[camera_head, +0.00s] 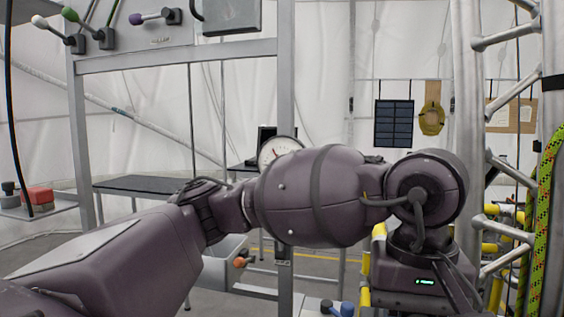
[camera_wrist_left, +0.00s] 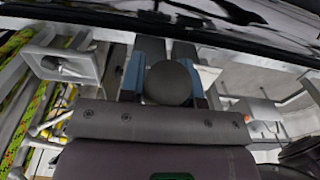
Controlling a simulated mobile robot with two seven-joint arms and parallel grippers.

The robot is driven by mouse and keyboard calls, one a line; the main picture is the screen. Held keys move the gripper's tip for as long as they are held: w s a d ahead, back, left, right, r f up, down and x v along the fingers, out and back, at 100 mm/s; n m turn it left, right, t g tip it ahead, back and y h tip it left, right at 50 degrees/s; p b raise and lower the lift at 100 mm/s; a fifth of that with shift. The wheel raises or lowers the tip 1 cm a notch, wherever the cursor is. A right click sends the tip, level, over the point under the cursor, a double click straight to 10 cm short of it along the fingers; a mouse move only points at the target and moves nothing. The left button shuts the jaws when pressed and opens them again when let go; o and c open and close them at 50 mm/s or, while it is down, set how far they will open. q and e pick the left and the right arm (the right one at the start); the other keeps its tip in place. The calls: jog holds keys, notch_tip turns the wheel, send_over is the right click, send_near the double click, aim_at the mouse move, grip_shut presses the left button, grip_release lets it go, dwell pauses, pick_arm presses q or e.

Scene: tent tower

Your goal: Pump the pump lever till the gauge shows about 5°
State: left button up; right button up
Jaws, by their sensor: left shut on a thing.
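The gauge (camera_head: 277,148), round with a white face, shows in the head view behind my left arm. The arm covers its lower part, and the reading is too small to tell. In the left wrist view my left gripper (camera_wrist_left: 165,78) has its blue-padded fingers on both sides of a dark round knob (camera_wrist_left: 170,86), shut on it. The knob looks like the end of the pump lever; the rest of the lever is hidden. In the head view my left forearm and wrist block the fingers and knob. My right gripper is in neither view.
A metal frame post (camera_head: 286,95) stands just behind my left arm. A ladder-like truss (camera_head: 505,155) with a green-yellow rope (camera_head: 545,215) stands close on the right. Levers with white, green and purple knobs (camera_head: 145,18) sit at upper left. A dark shelf (camera_head: 140,186) is at left.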

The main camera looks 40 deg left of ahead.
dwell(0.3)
pick_arm(q)
jog(key=shift+s+d+f, duration=0.1)
jog(key=shift+s+f, duration=0.1)
jog(key=shift+f, duration=0.25)
jog(key=shift+w+r, duration=0.15)
jog(key=shift+r, duration=0.25)
jog(key=shift+r+b, duration=0.1)
jog(key=shift+b, duration=0.2)
jog(key=o, duration=1)
